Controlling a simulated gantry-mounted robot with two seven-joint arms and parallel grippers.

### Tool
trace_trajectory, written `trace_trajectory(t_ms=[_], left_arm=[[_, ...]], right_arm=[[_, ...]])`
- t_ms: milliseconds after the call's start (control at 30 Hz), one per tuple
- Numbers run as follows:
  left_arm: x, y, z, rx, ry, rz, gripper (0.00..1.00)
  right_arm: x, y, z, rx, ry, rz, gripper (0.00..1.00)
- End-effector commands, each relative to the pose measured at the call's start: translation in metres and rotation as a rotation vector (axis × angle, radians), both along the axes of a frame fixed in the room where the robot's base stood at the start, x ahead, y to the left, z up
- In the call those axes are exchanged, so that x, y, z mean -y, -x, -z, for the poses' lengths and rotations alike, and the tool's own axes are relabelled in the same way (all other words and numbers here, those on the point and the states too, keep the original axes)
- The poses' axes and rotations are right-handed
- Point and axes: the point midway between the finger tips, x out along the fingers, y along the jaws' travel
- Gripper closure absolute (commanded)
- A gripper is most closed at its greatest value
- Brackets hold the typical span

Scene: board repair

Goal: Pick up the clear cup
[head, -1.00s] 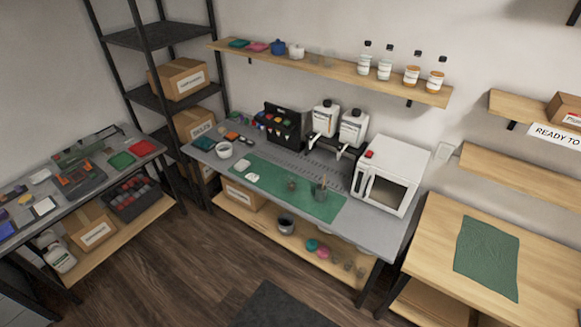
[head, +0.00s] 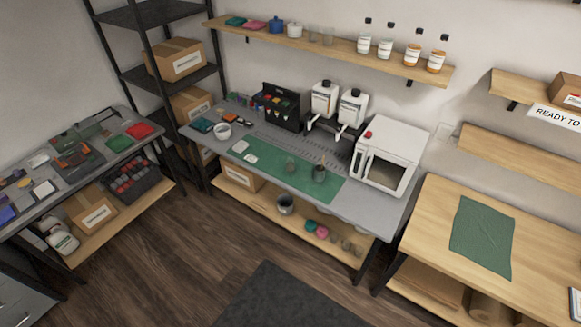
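Several clear cups show. Two clear cups (head: 313,35) stand side by side on the upper wall shelf, right of a white pot. A small see-through cup (head: 291,164) stands on the green mat (head: 262,169) of the middle workbench. It is left of a dark see-through cup (head: 319,173) with thin sticks or tools in it. More small clear cups (head: 346,244) sit on the bench's lower shelf, at its right end. The frames do not show which cup is meant. Neither of my grippers is in view.
A white microwave (head: 391,155) stands on the bench's right end, with white dispensers (head: 350,108) left of it. A wooden table (head: 430,233) with a green cloth (head: 482,237) is at right. A cluttered bench (head: 40,217) is at left. Wooden floor (head: 190,250) and a dark mat (head: 280,300) lie in front.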

Motion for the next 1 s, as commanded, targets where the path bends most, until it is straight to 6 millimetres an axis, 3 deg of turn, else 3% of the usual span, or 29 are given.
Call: trace_trajectory(t_ms=[433,733,1000], left_arm=[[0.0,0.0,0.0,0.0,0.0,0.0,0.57],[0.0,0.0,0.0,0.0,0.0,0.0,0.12],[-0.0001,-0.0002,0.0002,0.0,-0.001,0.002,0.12]], right_arm=[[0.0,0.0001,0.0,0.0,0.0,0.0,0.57],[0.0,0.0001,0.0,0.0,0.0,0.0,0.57],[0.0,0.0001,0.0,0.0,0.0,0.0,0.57]])
